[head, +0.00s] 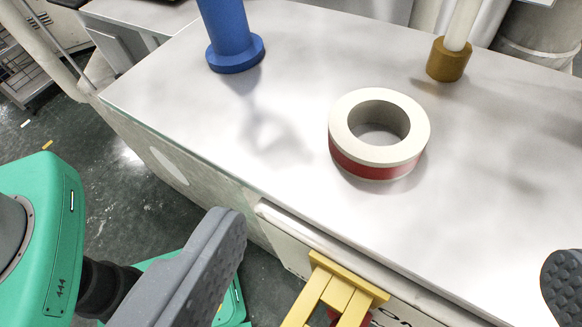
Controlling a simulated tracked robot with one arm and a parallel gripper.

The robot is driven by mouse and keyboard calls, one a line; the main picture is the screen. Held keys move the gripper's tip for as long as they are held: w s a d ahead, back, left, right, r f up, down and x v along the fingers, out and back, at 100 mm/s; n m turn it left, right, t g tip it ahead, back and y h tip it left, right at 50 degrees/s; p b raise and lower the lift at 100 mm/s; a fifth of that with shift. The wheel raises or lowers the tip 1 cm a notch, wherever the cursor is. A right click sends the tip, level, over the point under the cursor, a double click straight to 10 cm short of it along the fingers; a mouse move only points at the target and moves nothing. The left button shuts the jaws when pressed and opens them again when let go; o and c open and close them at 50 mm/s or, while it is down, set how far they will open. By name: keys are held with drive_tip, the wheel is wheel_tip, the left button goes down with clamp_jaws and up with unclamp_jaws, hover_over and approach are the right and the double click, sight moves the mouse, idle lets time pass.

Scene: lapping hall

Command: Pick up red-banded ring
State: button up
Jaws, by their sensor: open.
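The red-banded ring (352,169) lies flat on the white table top, right of the middle in the head view. It is cream with a red band around its side and an open hole. My gripper (390,270) shows as two grey padded fingers at the lower left and right edge, wide apart. It is open and empty. The ring stands beyond the fingers, apart from them, in line with the gap between them.
A blue flanged post (235,50) stands behind left of the ring. A white rod in a brown base (448,62) stands behind right. The white table (200,120) is clear around the ring. A yellow frame (335,290) sits at its front edge.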

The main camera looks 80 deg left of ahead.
sight(378, 113)
drive_tip(key=b+x, duration=0.1)
drive_tip(key=x, duration=1.2)
drive_tip(key=shift+w+a+f, duration=0.15)
drive_tip(key=shift+w, duration=0.1)
drive_tip(key=c, duration=1.3)
